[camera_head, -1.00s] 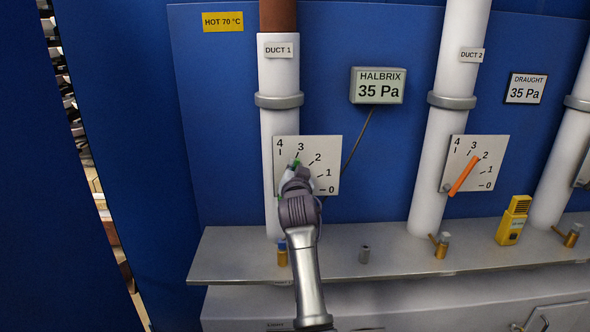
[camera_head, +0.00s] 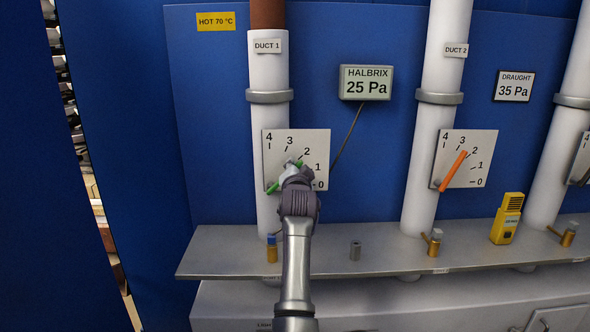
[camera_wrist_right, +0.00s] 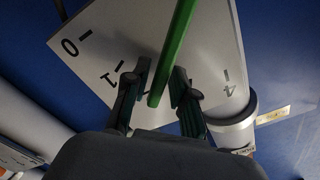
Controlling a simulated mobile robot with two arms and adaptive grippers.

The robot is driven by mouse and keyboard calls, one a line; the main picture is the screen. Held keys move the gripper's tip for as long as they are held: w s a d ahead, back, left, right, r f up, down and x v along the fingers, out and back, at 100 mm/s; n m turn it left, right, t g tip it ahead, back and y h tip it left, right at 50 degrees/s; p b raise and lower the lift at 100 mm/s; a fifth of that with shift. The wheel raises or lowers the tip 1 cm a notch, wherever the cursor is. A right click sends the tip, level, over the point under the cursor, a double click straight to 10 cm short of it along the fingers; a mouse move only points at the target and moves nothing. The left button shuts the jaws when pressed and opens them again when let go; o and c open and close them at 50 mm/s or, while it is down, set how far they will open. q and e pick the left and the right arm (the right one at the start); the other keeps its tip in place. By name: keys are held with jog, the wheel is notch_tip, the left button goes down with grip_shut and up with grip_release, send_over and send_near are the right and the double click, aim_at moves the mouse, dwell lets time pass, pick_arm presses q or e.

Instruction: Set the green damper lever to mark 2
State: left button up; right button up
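The green damper lever (camera_head: 272,187) is on the white scale plate (camera_head: 320,140) of duct 1 and slants up to the right. Its upper end points about at mark 2 (camera_head: 307,152); my gripper hides part of the lever. My right gripper (camera_head: 294,168) is at the lever's upper part. In the right wrist view, the green lever (camera_wrist_right: 178,40) runs down between the fingertips (camera_wrist_right: 161,80). The fingers stand apart on either side of it, with a narrow gap visible, so they do not look closed on it. My left gripper is not in view.
The Halbrix display (camera_head: 366,82) reads 25 Pa. Duct 2 has an orange lever (camera_head: 453,170) near mark 2.

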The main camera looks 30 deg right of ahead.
jog(key=shift+o, duration=0.3)
jog(key=shift+w+f, duration=0.1)
jog(key=shift+w, duration=0.05)
jog(key=shift+s, duration=0.2)
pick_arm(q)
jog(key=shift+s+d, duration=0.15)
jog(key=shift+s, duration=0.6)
pick_arm(e)
jog(key=v, duration=0.7)
jog(key=shift+a, duration=0.15)
jog(key=shift+s, duration=0.1)
